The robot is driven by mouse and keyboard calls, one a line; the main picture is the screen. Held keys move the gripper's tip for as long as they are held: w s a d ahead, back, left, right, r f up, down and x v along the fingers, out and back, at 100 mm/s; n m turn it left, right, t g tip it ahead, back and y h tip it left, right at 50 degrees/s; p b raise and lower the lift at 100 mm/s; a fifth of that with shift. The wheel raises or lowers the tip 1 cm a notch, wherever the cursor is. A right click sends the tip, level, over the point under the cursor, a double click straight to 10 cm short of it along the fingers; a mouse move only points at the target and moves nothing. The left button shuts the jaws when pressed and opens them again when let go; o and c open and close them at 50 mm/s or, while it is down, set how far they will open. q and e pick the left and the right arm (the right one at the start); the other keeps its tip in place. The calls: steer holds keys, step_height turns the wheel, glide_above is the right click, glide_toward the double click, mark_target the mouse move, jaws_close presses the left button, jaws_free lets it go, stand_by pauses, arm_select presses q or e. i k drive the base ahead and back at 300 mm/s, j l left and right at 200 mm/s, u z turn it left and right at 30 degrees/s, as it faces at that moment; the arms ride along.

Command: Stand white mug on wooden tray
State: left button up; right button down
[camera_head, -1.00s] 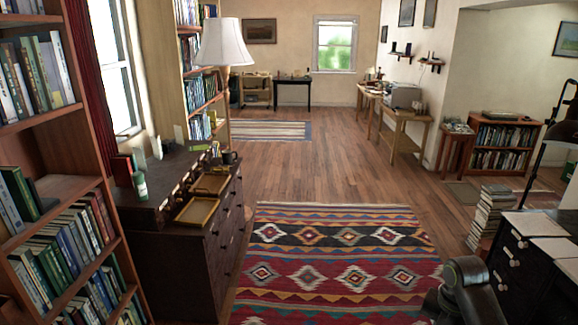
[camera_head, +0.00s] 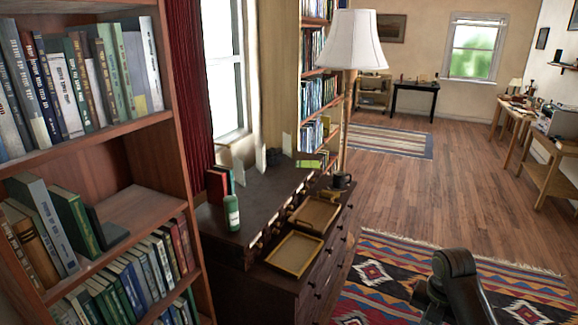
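Two shallow wooden trays lie on the dark dresser: the farther tray (camera_head: 316,214) and the nearer tray (camera_head: 295,253), and both look empty. A small dark mug (camera_head: 341,180) stands at the far end of the dresser. I cannot make out a white mug in this view. A dark link of my own arm shows at the lower right, over the rug. Neither of my grippers is in view.
The dark dresser (camera_head: 251,257) also holds a green bottle (camera_head: 232,213), red books (camera_head: 217,186) and upright cards. A tall bookshelf (camera_head: 133,205) stands close at left. A lamp (camera_head: 353,45) rises behind the dresser. The patterned rug (camera_head: 393,282) and wooden floor to the right are open.

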mark_target(312, 219)
steer(key=i+l+u, duration=0.35)
steer(key=i+l, duration=0.2)
steer(key=i+l+u, duration=0.35)
steer(key=i+l, duration=0.2)
steer(key=l, duration=0.2)
steer(key=i+l+u, duration=0.35)
steer(key=l, duration=0.3)
steer(key=i+l+u, duration=0.2)
steer(key=i+l, duration=0.15)
steer(key=i+l+u, duration=0.15)
steer(key=l, duration=0.25)
